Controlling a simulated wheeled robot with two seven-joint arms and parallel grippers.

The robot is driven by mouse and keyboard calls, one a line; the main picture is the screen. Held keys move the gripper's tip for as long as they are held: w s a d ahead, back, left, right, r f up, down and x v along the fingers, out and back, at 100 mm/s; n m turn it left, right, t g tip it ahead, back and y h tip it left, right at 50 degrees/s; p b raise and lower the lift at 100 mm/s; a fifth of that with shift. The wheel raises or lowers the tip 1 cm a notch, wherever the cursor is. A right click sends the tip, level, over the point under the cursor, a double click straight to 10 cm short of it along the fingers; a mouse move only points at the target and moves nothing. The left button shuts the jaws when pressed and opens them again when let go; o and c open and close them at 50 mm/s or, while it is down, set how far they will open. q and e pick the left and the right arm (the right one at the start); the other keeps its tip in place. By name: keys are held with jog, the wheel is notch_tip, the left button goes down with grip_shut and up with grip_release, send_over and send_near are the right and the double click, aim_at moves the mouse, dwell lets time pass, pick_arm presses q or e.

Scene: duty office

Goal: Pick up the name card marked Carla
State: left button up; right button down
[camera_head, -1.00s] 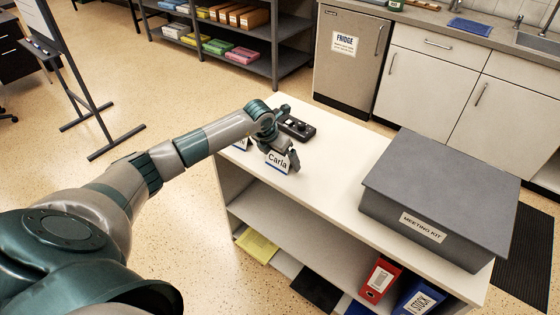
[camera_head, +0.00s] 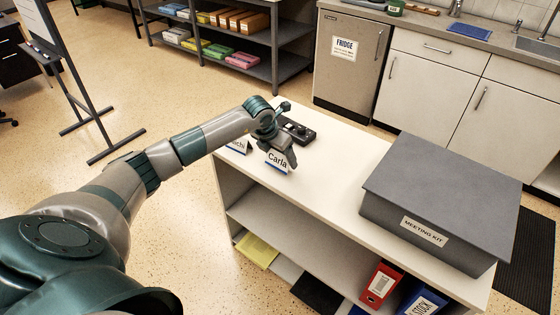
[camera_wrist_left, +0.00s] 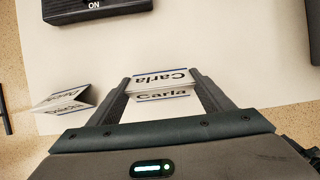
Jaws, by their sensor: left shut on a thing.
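The white folded name card marked Carla (camera_head: 277,161) is at the near left end of the white counter top. My left gripper (camera_head: 284,148) is shut on it. In the left wrist view the Carla card (camera_wrist_left: 162,85) sits between the two dark fingers of my left gripper (camera_wrist_left: 165,92), one at each end of it. I cannot tell whether the card is clear of the top. My right gripper is not in view.
Another name card (camera_head: 238,146), partly hidden by my arm, stands left of the Carla card. A black device (camera_head: 298,130) lies just behind. The grey meeting kit box (camera_head: 440,195) fills the right end of the white counter top (camera_head: 335,165). Bare top lies between.

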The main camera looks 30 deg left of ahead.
pick_arm(q)
jog(key=shift+w+d+r+b, duration=0.1)
jog(key=shift+d+r+b, duration=0.15)
jog(key=shift+r, duration=0.35)
jog(key=shift+d+r+b, duration=0.2)
jog(key=shift+r, duration=0.35)
jog(key=d+r+b, duration=0.2)
jog(key=d+r, duration=0.4)
jog(key=d, duration=0.4)
jog(key=shift+w+d+r+b, duration=0.3)
jog(key=shift+w+d+r, duration=0.05)
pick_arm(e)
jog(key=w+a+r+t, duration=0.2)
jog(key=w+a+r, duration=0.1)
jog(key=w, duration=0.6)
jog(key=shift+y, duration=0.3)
